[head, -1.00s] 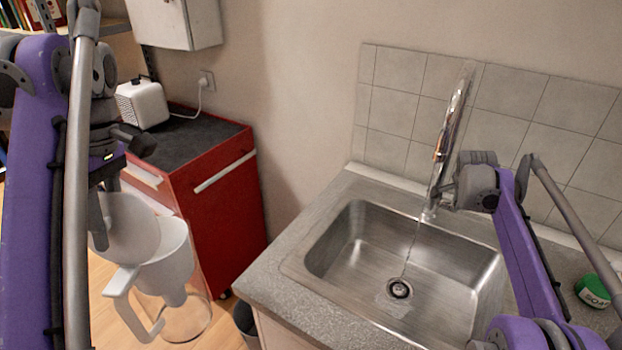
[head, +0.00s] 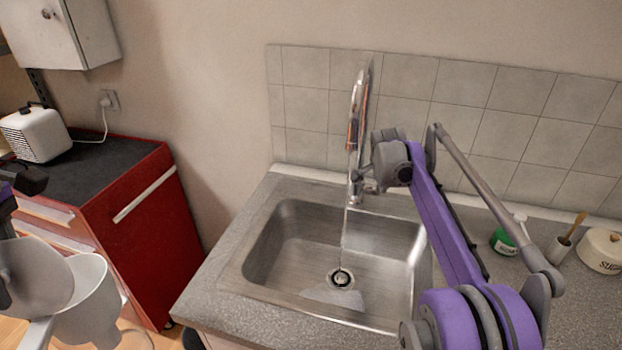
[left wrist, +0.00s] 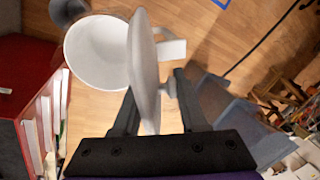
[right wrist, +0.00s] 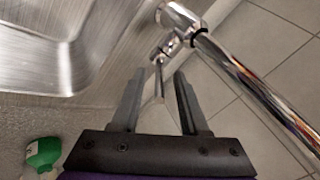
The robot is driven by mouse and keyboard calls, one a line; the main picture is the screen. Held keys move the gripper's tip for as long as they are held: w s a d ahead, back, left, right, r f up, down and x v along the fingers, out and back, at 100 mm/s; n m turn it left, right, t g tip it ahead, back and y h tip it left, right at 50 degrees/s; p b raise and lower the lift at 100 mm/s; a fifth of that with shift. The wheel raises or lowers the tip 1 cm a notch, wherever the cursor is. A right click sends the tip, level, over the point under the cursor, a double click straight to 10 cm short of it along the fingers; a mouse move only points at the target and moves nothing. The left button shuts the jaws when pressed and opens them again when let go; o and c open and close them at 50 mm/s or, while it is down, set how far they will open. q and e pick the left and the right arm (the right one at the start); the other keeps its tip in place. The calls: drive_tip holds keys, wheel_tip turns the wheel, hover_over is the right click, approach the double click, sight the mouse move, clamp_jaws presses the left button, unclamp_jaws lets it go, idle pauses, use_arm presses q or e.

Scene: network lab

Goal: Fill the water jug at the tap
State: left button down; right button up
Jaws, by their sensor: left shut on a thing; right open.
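My left gripper (left wrist: 156,88) is shut on the jug at a grey, disc-like upright part; the exact grip is partly hidden. The jug's round white mouth (left wrist: 97,52) shows beside it. The chrome tap (head: 357,125) stands behind the sink and a thin water stream (head: 345,232) runs from it into the basin. My right gripper (right wrist: 160,88) is open, its fingers either side of the tap's small lever (right wrist: 159,75).
The steel sink (head: 275,250) is set in a grey speckled counter (head: 215,275). A red cabinet (head: 150,230) stands to its left. A green-labelled container (head: 505,240), a brush holder (head: 558,250) and a sugar pot (head: 600,250) stand on the counter at right.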

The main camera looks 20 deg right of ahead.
drive_tip(key=v, duration=0.9)
drive_tip(key=shift+r, duration=0.2)
drive_tip(key=shift+s+a+f, duration=0.1)
drive_tip(key=shift+s+a, duration=0.05)
